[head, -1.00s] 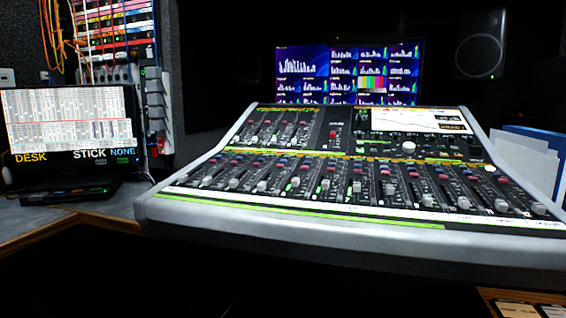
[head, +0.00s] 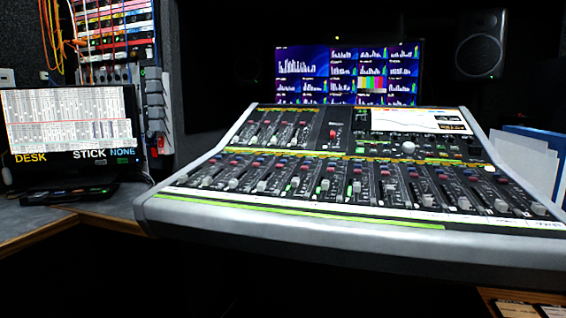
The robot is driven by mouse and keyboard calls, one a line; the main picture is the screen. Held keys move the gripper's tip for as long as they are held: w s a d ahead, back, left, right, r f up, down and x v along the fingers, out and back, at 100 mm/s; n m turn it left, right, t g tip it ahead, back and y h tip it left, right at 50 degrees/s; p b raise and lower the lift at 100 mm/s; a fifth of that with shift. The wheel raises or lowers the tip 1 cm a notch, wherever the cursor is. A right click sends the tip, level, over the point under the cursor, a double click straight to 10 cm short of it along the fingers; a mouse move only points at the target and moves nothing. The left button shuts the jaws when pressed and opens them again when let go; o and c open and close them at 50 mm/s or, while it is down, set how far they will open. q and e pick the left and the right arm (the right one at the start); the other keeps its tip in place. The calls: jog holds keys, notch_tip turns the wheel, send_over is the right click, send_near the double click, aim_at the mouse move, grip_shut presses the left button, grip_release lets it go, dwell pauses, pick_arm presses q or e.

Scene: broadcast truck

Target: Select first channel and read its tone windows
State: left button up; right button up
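A large grey mixing console (head: 330,230) fills the middle and right of the head view. A row of channel strips with faders (head: 320,185) runs across its front, with a smaller fader group (head: 275,128) at the back left. A built-in screen (head: 418,121) at its back right shows a curve on white. A monitor (head: 347,73) behind the console shows several windows with white bar graphs and a colour-bar picture. At this size I cannot read channel names or a selected channel. Neither of my grippers shows in the view.
A laptop-like screen (head: 68,122) reading DESK, STICK and NONE stands on the left desk (head: 30,225). A patch panel with orange and white cables (head: 110,35) is above it. A speaker (head: 480,45) is at the back right. White papers (head: 525,160) stand right of the console.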

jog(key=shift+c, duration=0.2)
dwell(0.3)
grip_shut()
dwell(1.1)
